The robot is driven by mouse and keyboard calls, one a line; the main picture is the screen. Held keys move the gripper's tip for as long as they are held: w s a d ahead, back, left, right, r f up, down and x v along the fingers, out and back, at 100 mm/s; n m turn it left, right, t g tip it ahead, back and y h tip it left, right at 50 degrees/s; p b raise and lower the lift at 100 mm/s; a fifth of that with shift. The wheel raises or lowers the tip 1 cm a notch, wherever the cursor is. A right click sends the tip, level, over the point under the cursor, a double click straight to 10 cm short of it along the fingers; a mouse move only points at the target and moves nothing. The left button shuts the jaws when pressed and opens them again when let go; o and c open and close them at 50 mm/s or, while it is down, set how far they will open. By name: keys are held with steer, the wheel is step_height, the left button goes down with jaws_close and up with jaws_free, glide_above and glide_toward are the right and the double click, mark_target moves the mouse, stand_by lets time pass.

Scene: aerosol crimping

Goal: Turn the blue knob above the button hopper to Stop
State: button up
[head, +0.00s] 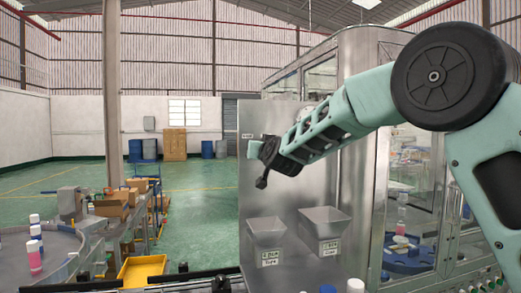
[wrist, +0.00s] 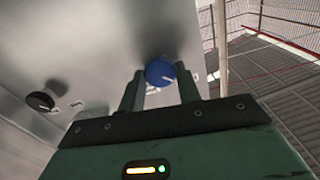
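In the head view my gripper (head: 253,149) is at the upper left of the panel and the blue knob cannot be made out. Two metal hoppers, left (head: 267,233) and right (head: 324,222), hang lower on the panel with small labels.
A black knob (wrist: 40,101) sits left of the blue one in the wrist view. The steel panel (head: 285,190) belongs to a glass-sided machine (head: 355,150). A round table (head: 60,245) with bottles and a yellow bin (head: 142,269) stand at left. Open green floor lies behind.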

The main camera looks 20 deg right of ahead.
steer(key=shift+f+m+b, duration=0.1)
steer(key=shift+m+b, duration=0.3)
steer(key=shift+b, duration=0.15)
steer(key=m+b, duration=1)
steer(key=m, duration=0.7)
steer(key=shift+d, duration=0.1)
stand_by(0.4)
steer(key=o, duration=1)
steer(key=shift+c, duration=0.2)
